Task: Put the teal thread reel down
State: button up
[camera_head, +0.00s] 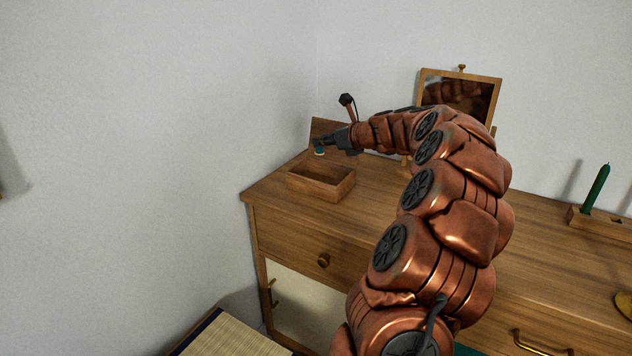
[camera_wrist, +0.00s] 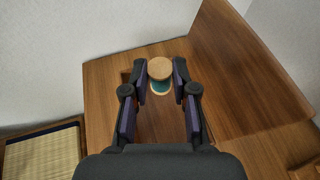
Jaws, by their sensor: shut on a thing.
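The teal thread reel (camera_wrist: 160,86) has a teal middle and pale wooden ends. It is between the two fingertips of my gripper (camera_wrist: 160,77), which is shut on it; its round wooden end faces the wrist camera. In the head view, the reel (camera_head: 319,151) shows small below the tips of my gripper (camera_head: 321,143). It appears above the far left part of the dresser top (camera_head: 375,185), near an open wooden box (camera_head: 322,192). I cannot tell whether it touches any surface.
An upright wooden board (camera_wrist: 235,65) stands close to the right of my gripper in the wrist view. A framed mirror (camera_head: 459,92) stands behind my arm. A green candle (camera_head: 597,188) in a wooden holder is at the right. A wall borders the dresser's left.

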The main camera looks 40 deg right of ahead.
jog(key=f, duration=0.2)
jog(key=f+b, duration=0.1)
jog(key=f, duration=0.3)
jog(key=shift+w+a+f, duration=0.15)
jog(key=shift+w+a, duration=0.1)
jog(key=shift+a, duration=0.05)
jog(key=shift+f+b, duration=0.65)
jog(key=shift+f, duration=1.05)
jog(key=shift+f, duration=0.1)
jog(key=o, duration=0.9)
jog(key=shift+s, duration=0.2)
jog(key=v, duration=0.3)
jog(key=p+v, duration=0.1)
jog(key=v, duration=0.6)
jog(key=shift+s+d+r, duration=0.15)
jog(key=shift+r, duration=0.25)
jog(key=shift+s+r, duration=0.15)
jog(key=shift+s, duration=0.45)
